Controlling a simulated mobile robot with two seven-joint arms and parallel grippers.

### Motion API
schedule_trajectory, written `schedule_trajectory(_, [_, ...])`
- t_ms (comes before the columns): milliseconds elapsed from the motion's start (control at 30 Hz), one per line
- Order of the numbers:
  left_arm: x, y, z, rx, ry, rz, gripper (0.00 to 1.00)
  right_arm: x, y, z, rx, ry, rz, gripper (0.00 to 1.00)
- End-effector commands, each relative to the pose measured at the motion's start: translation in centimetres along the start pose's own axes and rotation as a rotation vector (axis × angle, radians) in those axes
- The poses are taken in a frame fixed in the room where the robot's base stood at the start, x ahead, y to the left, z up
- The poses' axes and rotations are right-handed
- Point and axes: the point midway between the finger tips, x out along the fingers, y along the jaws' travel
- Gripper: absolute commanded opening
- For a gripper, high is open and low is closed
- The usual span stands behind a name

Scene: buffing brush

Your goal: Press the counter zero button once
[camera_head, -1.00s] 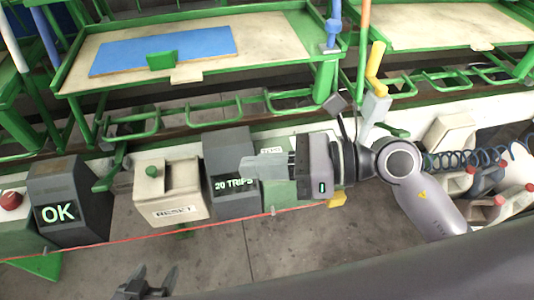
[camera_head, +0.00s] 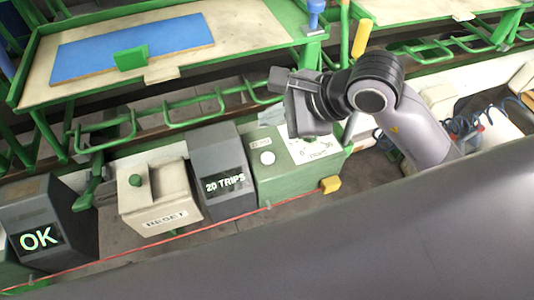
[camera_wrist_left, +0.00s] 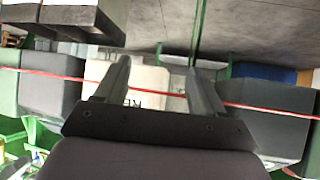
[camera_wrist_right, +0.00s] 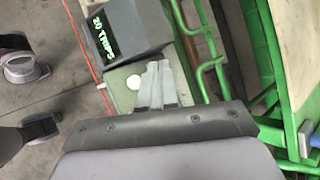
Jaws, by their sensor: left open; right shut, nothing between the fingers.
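The counter display (camera_head: 225,183) is a dark box that reads "20 TRIPS"; it also shows in the right wrist view (camera_wrist_right: 104,38). Right of it is a green box (camera_head: 283,184) with a round white button (camera_head: 267,158) on top, under a small label too small to read surely. My right gripper (camera_head: 264,117) is shut and empty, above and behind the button in the head view. In the right wrist view its fingers (camera_wrist_right: 156,68) lie just right of the white button (camera_wrist_right: 133,82), apparently apart from it. My left gripper (camera_wrist_left: 160,80) is open and empty, outside the head view.
A cream box (camera_head: 158,200) marked RESET with a green knob stands left of the counter, then a dark box reading OK (camera_head: 38,235). A red cord (camera_head: 238,219) runs along the front. A yellow block (camera_head: 330,185) sits at the green box's corner. Green-framed tables stand behind.

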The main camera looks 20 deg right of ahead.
Motion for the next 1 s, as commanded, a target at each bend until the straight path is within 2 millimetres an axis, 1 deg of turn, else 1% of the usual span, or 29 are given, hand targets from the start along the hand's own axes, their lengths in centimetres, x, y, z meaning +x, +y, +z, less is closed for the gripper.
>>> schedule_trajectory(267, [0.5, 0.0, 0.7, 0.000, 0.000, 0.000, 0.69, 0.9, 0.7, -0.6, 0.002, -0.003, 0.002, 0.00])
schedule_trajectory(467, [1.5, 0.0, 2.1, -0.002, -0.002, 0.001, 0.69, 2.6, 1.9, -1.8, 0.004, -0.003, 0.003, 0.00])
schedule_trajectory(600, [2.3, 0.1, 3.2, -0.010, -0.009, 0.004, 0.69, 4.1, 3.0, -2.9, 0.005, -0.003, 0.003, 0.00])
schedule_trajectory(700, [2.9, 0.4, 3.6, -0.017, -0.012, 0.010, 0.69, 5.1, 3.7, -3.6, 0.002, -0.002, 0.002, 0.00])
schedule_trajectory(833, [3.4, 0.9, 3.8, -0.023, -0.010, 0.022, 0.69, 5.9, 4.3, -4.2, 0.001, -0.002, 0.001, 0.00])
schedule_trajectory(1000, [3.5, 1.1, 3.6, -0.024, -0.005, 0.028, 0.69, 6.2, 4.5, -4.5, 0.002, -0.003, 0.000, 0.00])
